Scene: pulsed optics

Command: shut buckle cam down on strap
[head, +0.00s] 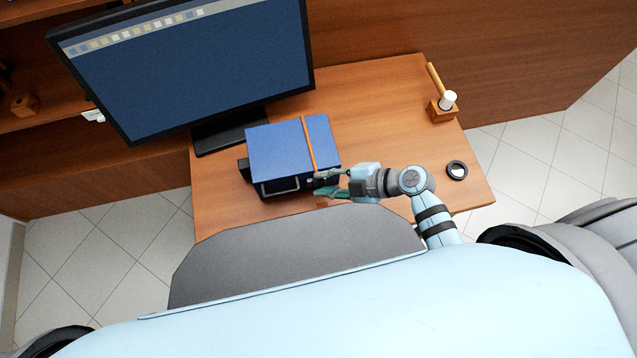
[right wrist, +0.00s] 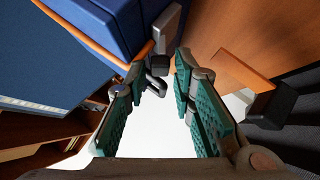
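A blue case (head: 285,150) lies on the desk with an orange strap (head: 308,143) across its top near the right end. The strap also shows in the right wrist view (right wrist: 85,35), running over the blue side towards my fingertips. A small dark buckle piece (right wrist: 155,68), probably with the cam, sits at the strap's end between or just beyond the fingertips; its exact angle is unclear. My right gripper (head: 321,184) is at the case's front right corner. In the right wrist view its green-padded fingers (right wrist: 160,85) stand apart, with no clear grip on anything. My left gripper is out of view.
The case has a light handle (head: 281,188) on its front. A monitor (head: 190,65) stands behind it. A wooden holder (head: 441,111) with a white cylinder and a black ring-shaped item (head: 457,170) are on the right. The desk (head: 385,110) between them is clear.

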